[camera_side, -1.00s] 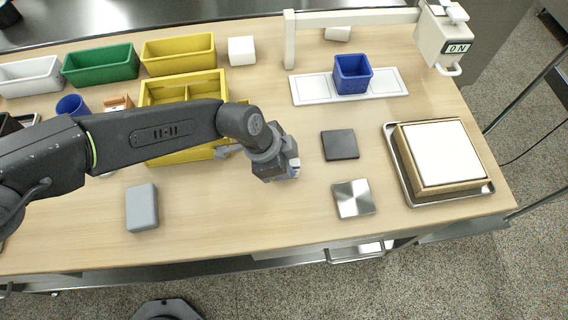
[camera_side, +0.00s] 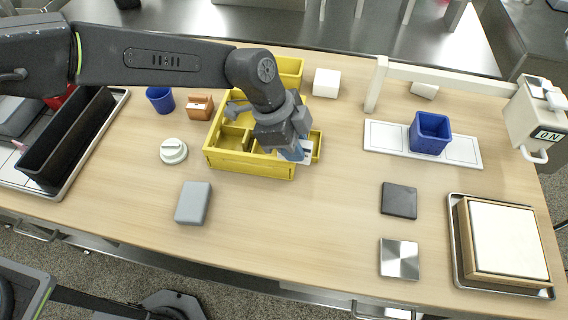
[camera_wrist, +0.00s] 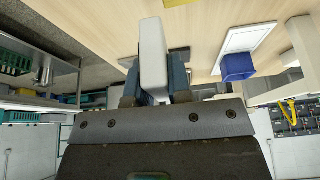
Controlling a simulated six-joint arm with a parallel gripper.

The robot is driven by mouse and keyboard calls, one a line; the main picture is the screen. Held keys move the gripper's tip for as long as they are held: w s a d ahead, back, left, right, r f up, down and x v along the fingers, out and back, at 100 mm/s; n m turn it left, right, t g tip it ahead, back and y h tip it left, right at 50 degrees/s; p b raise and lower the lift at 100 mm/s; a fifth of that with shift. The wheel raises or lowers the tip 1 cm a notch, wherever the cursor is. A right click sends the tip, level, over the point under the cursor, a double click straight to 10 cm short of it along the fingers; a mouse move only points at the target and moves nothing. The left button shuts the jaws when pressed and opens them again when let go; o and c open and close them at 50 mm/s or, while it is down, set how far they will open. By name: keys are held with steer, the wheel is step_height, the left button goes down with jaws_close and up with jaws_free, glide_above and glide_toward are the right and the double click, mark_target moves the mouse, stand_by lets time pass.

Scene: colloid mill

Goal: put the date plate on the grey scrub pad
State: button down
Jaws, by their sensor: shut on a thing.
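My gripper (camera_side: 297,152) is shut on a pale, narrow plate, which I take for the date plate (camera_side: 306,151). In the wrist view the plate (camera_wrist: 153,55) stands out between the two fingers. In the side view the gripper is at the right end of the yellow organiser, apparently above the table; its exact height is unclear. A light grey rounded block (camera_side: 193,203), possibly the grey scrub pad, lies in front and to the left of it. A flat dark grey square (camera_side: 399,200) lies to the right and could also be the pad. Both have bare tops.
The yellow organiser (camera_side: 229,158) is beside the gripper. A shiny steel square (camera_side: 399,258) lies in front of the dark square. A blue bin (camera_side: 430,133) stands on a white board (camera_side: 382,137). A framed white slab (camera_side: 506,240) is at right. The front middle table is clear.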

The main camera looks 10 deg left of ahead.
steer(key=a, duration=0.3)
steer(key=w+a+r+m, duration=0.1)
steer(key=a, duration=0.2)
steer(key=a+m, duration=0.1)
steer(key=a, duration=0.2)
steer(key=shift+w+a+r+g, duration=0.15)
steer(key=shift+a+g, duration=0.15)
steer(key=shift+g, duration=0.1)
steer(key=s+a+r+m+g+y, duration=0.1)
steer(key=s+a+m, duration=0.25)
steer(key=a, duration=0.75)
steer(key=s+a+r+m+g, duration=0.1)
steer(key=s+a+m, duration=0.3)
steer(key=a, duration=0.6)
steer(key=n, duration=0.1)
glide_above(195, 206)
steer(key=w+a, duration=0.1)
step_height(195, 206, down, 7)
steer(key=shift+w+a+f, duration=0.1)
steer(key=shift+w, duration=0.05)
steer(key=shift+f, duration=1.9)
steer(key=shift+f+y, duration=0.1)
steer(key=shift+y, duration=0.2)
steer(key=c, duration=1.1)
jaws_free()
steer(key=shift+o, duration=0.2)
